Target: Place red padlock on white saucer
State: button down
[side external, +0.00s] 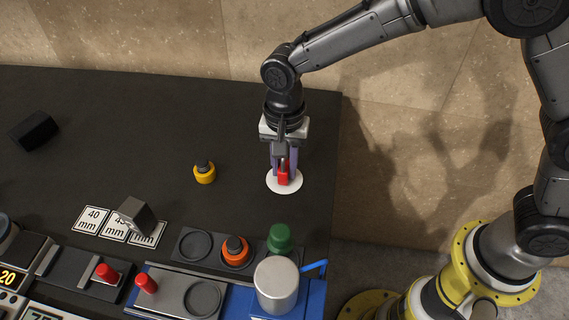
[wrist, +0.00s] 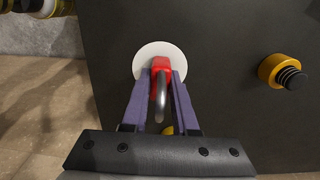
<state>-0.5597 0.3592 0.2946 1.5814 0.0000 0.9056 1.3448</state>
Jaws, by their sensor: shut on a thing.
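The red padlock (side external: 283,178) is between the fingers of my gripper (side external: 284,172), over the white saucer (side external: 284,187) near the right edge of the dark table. In the wrist view, the padlock (wrist: 161,68) with its grey shackle sits between the two purple fingertips of my gripper (wrist: 161,76). My gripper is shut on it. The white saucer (wrist: 150,52) lies behind the padlock in that view and is partly covered by it and the fingers. I cannot tell whether the padlock touches the saucer.
A yellow and black knob-like part (side external: 204,172) stands left of the saucer. A black block (side external: 35,131) lies far left. Orange (side external: 236,252) and green (side external: 280,239) parts, a metal cylinder (side external: 277,285) and red-handled fixtures stand in front. The table behind the saucer is clear.

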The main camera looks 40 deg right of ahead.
jog(key=shift+f, duration=0.2)
jog(key=c, duration=0.7)
grip_release()
jog(key=shift+r, duration=0.1)
notch_tip(320, 180, up, 11)
jog(key=shift+r, duration=0.65)
jog(key=shift+d, duration=0.1)
